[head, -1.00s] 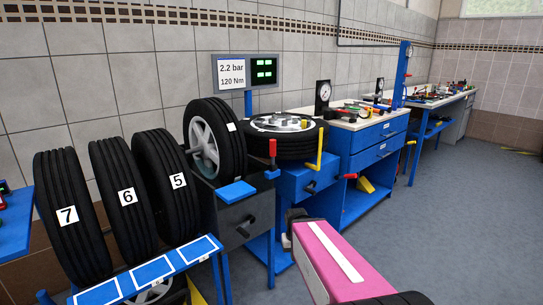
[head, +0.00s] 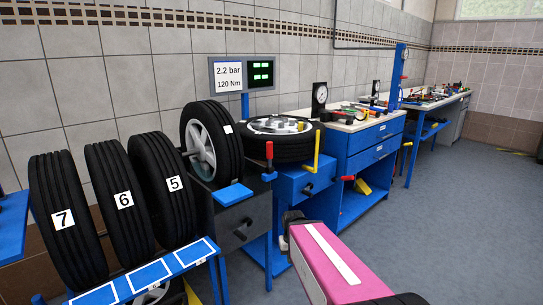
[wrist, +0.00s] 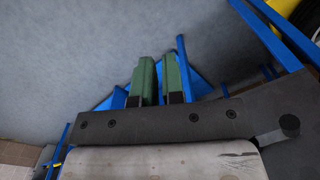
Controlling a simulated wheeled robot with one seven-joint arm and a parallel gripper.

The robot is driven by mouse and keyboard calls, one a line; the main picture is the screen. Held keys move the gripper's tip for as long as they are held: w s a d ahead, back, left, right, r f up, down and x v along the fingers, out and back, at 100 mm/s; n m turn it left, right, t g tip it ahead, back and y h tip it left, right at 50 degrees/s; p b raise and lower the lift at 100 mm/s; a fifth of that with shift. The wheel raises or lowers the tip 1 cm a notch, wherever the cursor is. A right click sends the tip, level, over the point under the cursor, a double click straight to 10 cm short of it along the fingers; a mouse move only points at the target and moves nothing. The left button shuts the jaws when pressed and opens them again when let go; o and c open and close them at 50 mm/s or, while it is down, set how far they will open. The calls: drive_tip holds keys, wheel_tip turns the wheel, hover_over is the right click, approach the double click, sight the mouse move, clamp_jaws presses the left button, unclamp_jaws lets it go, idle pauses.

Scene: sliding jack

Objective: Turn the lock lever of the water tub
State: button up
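The water tub (head: 225,218) is a dark grey box with a wheel standing in its top, left of centre in the head view. Its lock lever (head: 241,233) is a dark handle on the front face. In the wrist view a dark lever with a round knob (wrist: 289,125) shows at the right, beside a dark panel. My gripper (wrist: 159,72) has two green fingers with a narrow gap and nothing between them. The lever is to the right of the fingers, apart from them. In the head view my pink arm link hides the fingers.
Tyres 7, 6 and 5 (head: 165,188) stand left of the tub on a blue rack (head: 150,272). A blue stand (head: 305,185) with a red-handled lever (head: 269,152) and a yellow bar is right of it. A blue workbench (head: 365,150) is beyond. Open floor (head: 440,220) lies right.

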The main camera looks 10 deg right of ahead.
drive_tip(key=o, duration=0.5)
drive_tip(key=shift+w, duration=0.2)
drive_tip(key=shift+o, duration=1.4)
drive_tip(key=w+a+r+n+t+y, duration=0.1)
drive_tip(key=w+a+r+n+y, duration=0.1)
drive_tip(key=w+r+y, duration=0.2)
drive_tip(key=w, duration=0.3)
drive_tip(key=shift+r+n, duration=0.2)
drive_tip(key=shift+n, duration=0.1)
drive_tip(key=n+t+y, duration=0.6)
drive_tip(key=n+y, duration=0.5)
drive_tip(key=y, duration=0.2)
approach(270, 156)
wheel_tip(270, 156, up, 3)
drive_tip(key=w, duration=0.2)
drive_tip(key=x, duration=1.1)
drive_tip(key=shift+a+f, duration=0.35)
drive_tip(key=shift+f, duration=0.05)
drive_tip(key=shift+s, duration=0.1)
drive_tip(key=shift+c, duration=0.3)
clamp_jaws()
